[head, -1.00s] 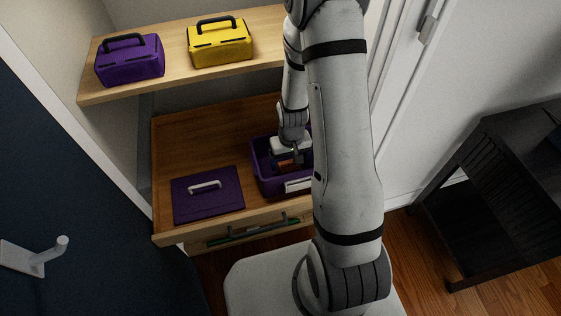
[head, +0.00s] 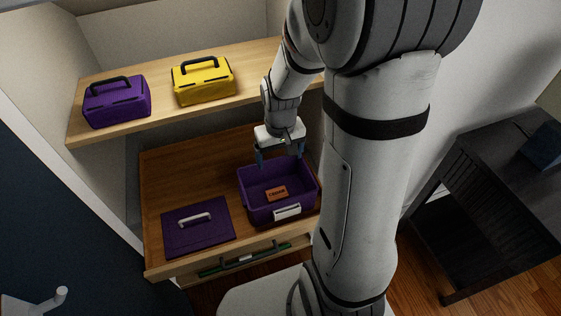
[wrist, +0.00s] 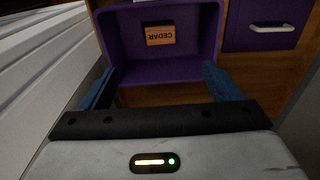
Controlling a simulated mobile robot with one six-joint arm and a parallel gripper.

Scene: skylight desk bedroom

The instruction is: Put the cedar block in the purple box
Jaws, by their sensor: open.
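The cedar block (head: 277,194) is small and orange-brown and lies on the floor of the open purple box (head: 254,206). In the wrist view the block (wrist: 160,35) shows its CEDAR label upside down, inside the box (wrist: 112,40). The box stands in the pulled-out wooden drawer. My gripper (head: 280,156) is open and empty, above the box's back rim and clear of the block. Its blue fingers (wrist: 155,85) are spread wide in the wrist view, with nothing between them.
A flat purple lid (head: 180,238) with a white handle lies in the drawer (head: 160,180), left of the box. A closed purple case (head: 118,103) and a yellow case (head: 204,82) stand on the shelf above. A dark cabinet (head: 480,190) stands at right.

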